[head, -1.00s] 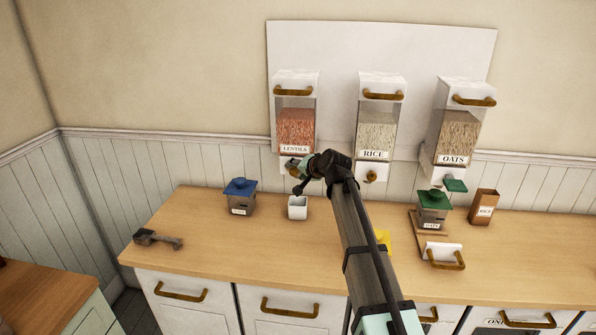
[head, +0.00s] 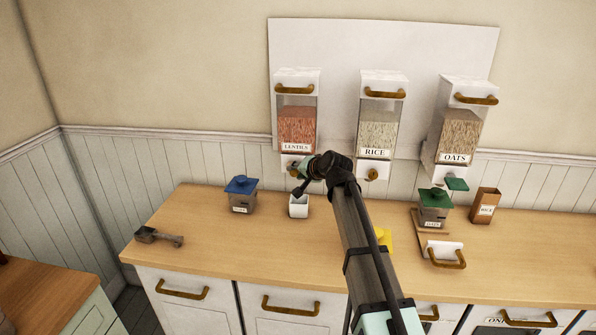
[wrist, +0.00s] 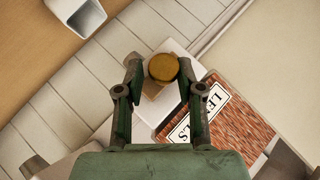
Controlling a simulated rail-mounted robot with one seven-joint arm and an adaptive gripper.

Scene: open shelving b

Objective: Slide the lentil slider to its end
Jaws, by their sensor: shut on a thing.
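The lentil dispenser (head: 297,124) hangs on the wall at the left of three, with reddish lentils behind its window and a LENTILS label that also shows in the wrist view (wrist: 203,117). Its slider has a round brass knob (wrist: 163,67), seen in the wrist view at the white lower part of the dispenser. My gripper (wrist: 157,72) has its two fingers on either side of the knob and is shut on it. In the head view my gripper (head: 298,174) is at the dispenser's lower front and hides most of the slider. How far the slider is out cannot be told.
A white cup (head: 299,207) stands on the counter below the lentil dispenser. A blue-lidded box (head: 241,195) is left of it. The rice (head: 376,130) and oats (head: 457,137) dispensers hang to the right. A scoop (head: 158,237) lies at the counter's left.

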